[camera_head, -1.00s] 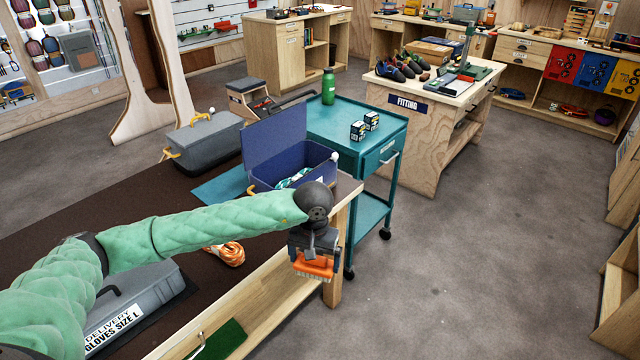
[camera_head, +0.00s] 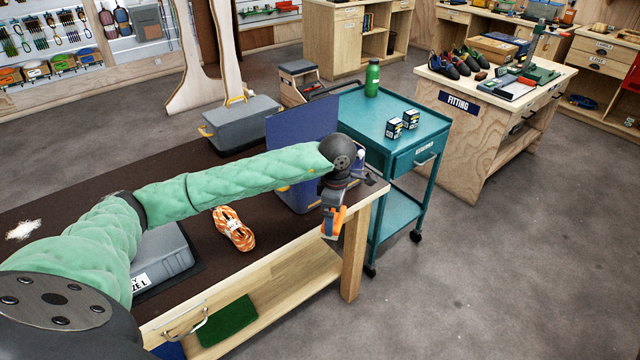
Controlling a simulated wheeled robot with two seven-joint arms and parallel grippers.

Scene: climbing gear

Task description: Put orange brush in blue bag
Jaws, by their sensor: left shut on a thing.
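The orange brush (camera_head: 340,216) hangs from my left gripper (camera_head: 333,204), which is shut on it. Its pale bristles face down, and it is at the bench's right end, in front of the blue bag. The blue bag (camera_head: 302,140) stands on the dark bench top with its tall lid panel raised. My left arm and gripper cover much of the bag's body and its opening. My right gripper is not in view.
An orange-and-white rope bundle (camera_head: 233,229) and a grey case (camera_head: 165,262) lie on the bench (camera_head: 75,211). Another grey box (camera_head: 241,122) stands behind. A teal cart (camera_head: 396,150) with a green bottle (camera_head: 372,78) and two small boxes stands right of the bag.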

